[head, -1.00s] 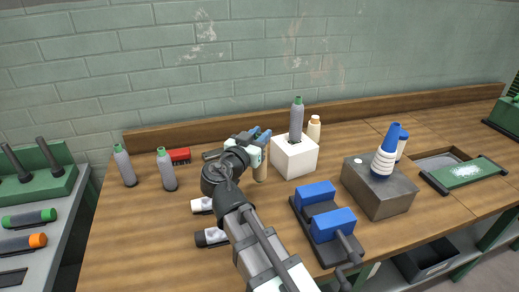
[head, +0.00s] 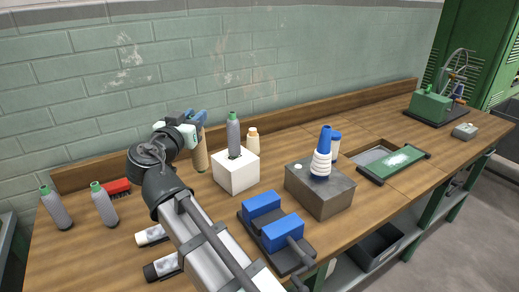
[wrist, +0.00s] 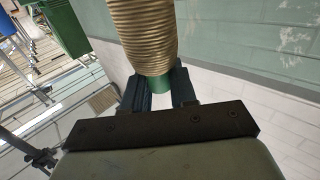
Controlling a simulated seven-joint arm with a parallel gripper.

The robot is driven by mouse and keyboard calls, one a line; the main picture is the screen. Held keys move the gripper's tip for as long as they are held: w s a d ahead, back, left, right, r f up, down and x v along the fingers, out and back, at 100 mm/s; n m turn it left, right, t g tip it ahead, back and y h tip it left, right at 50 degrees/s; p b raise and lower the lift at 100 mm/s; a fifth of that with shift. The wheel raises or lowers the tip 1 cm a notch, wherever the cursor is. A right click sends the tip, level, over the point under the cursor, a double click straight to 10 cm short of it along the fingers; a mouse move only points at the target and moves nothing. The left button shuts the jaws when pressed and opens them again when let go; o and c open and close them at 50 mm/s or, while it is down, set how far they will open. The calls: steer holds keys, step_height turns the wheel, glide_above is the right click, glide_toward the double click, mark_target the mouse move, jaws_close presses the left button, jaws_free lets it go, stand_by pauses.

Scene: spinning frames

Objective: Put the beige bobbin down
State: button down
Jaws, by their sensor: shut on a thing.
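The beige bobbin (head: 200,153) hangs upright below my gripper (head: 198,120), left of the white block (head: 236,175). Its lower end looks raised above the bench. In the wrist view the ribbed beige bobbin (wrist: 143,30) has a green tip (wrist: 152,84) between the dark fingers (wrist: 158,88). My gripper is shut on that tip end. A grey bobbin with a green tip (head: 233,135) stands in the top of the white block.
A cream bobbin (head: 252,141) stands behind the white block. Two grey bobbins (head: 104,205) and a red brush (head: 117,187) are at the left. A blue-and-white cone stack (head: 322,157) tops a metal block (head: 320,192).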

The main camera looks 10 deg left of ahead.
steer(key=w+d+f+m+g+h, duration=0.1)
steer(key=w+d+f+m+h, duration=0.25)
steer(key=w+d, duration=0.9)
steer(key=w+d+f+m+g+h, duration=0.15)
steer(key=w+d+f+h, duration=0.3)
steer(key=w+d, duration=0.8)
steer(key=w+a+t+y, duration=0.1)
steer(key=w+a, duration=0.5)
steer(key=w, duration=0.6)
step_height(320, 180, down, 10)
steer(key=shift+a+r+n, duration=0.15)
steer(key=shift+n, duration=0.15)
steer(key=shift+f, duration=0.2)
steer(key=c, duration=0.9)
jaws_free()
